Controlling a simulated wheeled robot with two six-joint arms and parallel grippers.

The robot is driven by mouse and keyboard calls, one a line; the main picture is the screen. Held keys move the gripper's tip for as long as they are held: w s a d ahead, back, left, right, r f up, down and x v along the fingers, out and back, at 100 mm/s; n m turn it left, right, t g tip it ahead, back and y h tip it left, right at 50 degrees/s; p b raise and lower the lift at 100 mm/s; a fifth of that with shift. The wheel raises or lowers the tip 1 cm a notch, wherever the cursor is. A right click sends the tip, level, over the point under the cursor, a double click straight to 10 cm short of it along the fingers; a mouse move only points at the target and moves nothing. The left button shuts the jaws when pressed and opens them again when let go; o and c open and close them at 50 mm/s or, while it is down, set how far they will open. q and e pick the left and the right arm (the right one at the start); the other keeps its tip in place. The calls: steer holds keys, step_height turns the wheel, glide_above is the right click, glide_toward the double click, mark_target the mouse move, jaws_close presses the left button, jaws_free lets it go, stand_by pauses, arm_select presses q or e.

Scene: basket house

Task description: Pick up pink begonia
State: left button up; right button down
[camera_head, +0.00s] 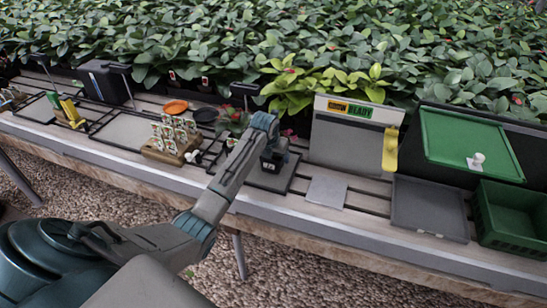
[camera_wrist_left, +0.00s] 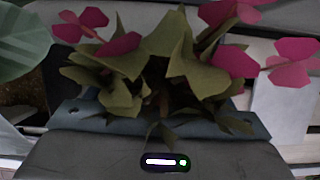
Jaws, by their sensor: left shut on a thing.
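The pink begonia (camera_wrist_left: 165,65), with magenta flowers and olive-green leaves, fills the middle of the left wrist view. Its pot is hidden there by my gripper. In the head view only a little of its pink bloom (camera_head: 289,132) shows behind my wrist. My left gripper (camera_head: 273,160) is over a dark grey square tray on the bench and is shut on the begonia. Its blue-grey jaws also show in the left wrist view (camera_wrist_left: 160,122), below the leaves. I cannot tell whether the pot touches the tray. My right gripper is not in view.
A wooden stand with small white holders (camera_head: 172,145) is left of my arm, near another reddish plant (camera_head: 236,122). Right are a sign panel (camera_head: 345,145), a flat grey tray (camera_head: 430,210) and a green crate (camera_head: 515,225). Dense foliage lines the back.

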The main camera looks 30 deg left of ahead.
arm_select(q)
steer(key=shift+r, duration=0.5)
steer(key=shift+b+v, duration=0.45)
steer(key=shift+v, duration=0.6)
steer(key=s+d+b, duration=0.1)
steer(key=s+d, duration=0.2)
steer(key=s, duration=0.4)
steer(key=s+d+r, duration=0.1)
steer(key=s+d, duration=0.2)
steer(key=s, duration=0.3)
steer(key=shift+s+d+r+b, duration=0.3)
steer(key=shift+s+d+b, duration=0.05)
steer(key=shift+d+b, duration=0.05)
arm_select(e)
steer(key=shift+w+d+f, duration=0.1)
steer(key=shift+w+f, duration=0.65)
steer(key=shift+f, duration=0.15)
